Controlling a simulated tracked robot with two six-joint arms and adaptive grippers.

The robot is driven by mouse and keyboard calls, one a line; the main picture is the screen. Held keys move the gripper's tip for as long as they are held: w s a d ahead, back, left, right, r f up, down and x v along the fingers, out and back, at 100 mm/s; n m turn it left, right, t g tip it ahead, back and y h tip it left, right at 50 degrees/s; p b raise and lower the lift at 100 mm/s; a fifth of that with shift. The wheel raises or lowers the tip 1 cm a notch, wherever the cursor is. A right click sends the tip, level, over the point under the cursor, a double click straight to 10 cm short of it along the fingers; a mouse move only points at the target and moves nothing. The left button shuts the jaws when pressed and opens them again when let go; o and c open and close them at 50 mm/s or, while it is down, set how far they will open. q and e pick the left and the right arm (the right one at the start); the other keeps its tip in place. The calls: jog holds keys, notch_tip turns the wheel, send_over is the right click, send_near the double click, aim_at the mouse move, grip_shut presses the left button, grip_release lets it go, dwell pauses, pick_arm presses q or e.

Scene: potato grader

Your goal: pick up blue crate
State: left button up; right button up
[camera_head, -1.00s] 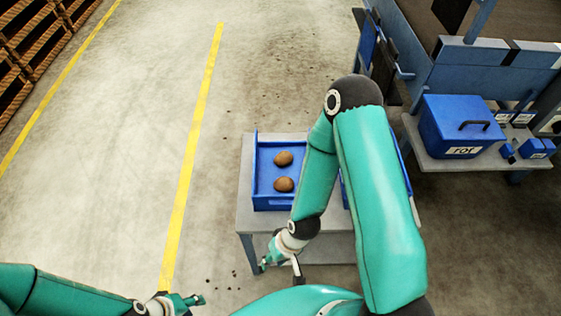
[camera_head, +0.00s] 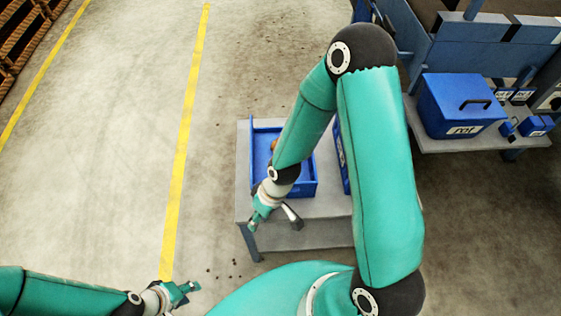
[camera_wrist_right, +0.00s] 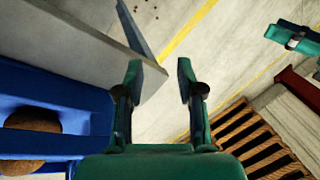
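A blue crate (camera_head: 261,148) sits on a grey table (camera_head: 326,206), partly hidden by my right forearm, with a brown potato just showing inside. In the right wrist view the crate (camera_wrist_right: 75,92) is at the left with brown potatoes (camera_wrist_right: 35,120) in it. My right gripper (camera_head: 279,218) is over the table's front left corner, just in front of the crate and apart from it. In the wrist view its two fingers (camera_wrist_right: 160,72) are spread with nothing between them. My left gripper (camera_head: 181,292) is low at the left, away from the table; its finger gap is unclear.
Another blue container (camera_head: 342,160) on the table is mostly hidden behind my right arm. A lidded blue box (camera_head: 458,105) stands on a bench at the right. The floor left of the table is clear, with a yellow line (camera_head: 184,130).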

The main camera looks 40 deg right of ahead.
jog(key=w+d+r+n+h+b, duration=0.35)
jog(key=d+r+n, duration=0.65)
jog(key=r, duration=0.5)
jog(key=shift+m+h, duration=0.25)
jog(key=shift+m, duration=0.25)
jog(key=f, duration=0.6)
jog(key=d+f+b, duration=0.1)
jog(key=f, duration=0.3)
jog(key=shift+w, duration=0.1)
jog(key=shift+a+f+b, duration=0.1)
jog(key=shift+f+b, duration=0.7)
jog(key=shift+f, duration=2.35)
grip_shut()
jog(key=shift+w+r, duration=0.1)
